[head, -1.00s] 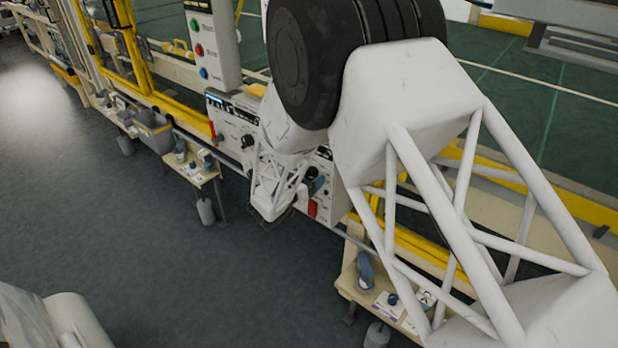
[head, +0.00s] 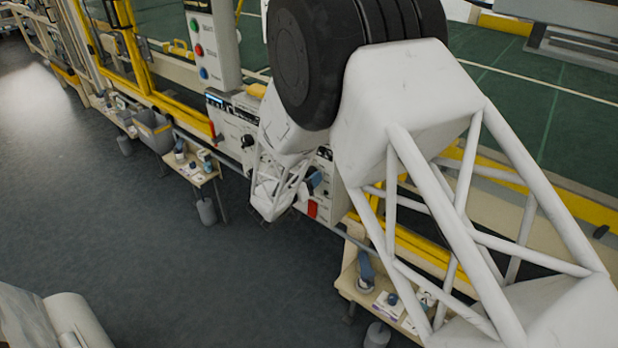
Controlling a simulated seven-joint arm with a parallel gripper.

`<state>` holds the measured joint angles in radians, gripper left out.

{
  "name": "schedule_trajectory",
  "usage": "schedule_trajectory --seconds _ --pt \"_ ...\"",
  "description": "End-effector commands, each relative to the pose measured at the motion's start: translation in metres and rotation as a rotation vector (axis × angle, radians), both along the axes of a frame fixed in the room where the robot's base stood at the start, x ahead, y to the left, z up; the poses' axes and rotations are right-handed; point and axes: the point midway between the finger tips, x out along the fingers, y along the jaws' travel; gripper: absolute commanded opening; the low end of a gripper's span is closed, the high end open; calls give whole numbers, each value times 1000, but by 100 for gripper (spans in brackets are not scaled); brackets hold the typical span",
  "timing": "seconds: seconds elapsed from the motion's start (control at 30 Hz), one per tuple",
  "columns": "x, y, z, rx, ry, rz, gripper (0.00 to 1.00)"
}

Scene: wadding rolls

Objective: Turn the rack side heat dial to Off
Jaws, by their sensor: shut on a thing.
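The control panel (head: 233,122) is a pale machine front with a small lit display and a black round dial (head: 247,141) on its left part. My white arm hangs in front of the panel's middle and right part. The dial labels and pointer settings are too small to read.
A button post (head: 206,50) stands above. Small side tables (head: 205,172) line the machine's front. The grey floor at left is open.

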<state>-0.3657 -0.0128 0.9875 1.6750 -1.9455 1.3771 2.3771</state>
Motion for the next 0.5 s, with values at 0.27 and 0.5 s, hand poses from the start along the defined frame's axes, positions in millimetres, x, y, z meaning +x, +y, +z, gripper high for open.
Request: schedule_trajectory --seconds 0.27,0.5 --pt "-1 0 0 -175 175 0 26" --pt "-1 -1 0 -337 337 0 26"
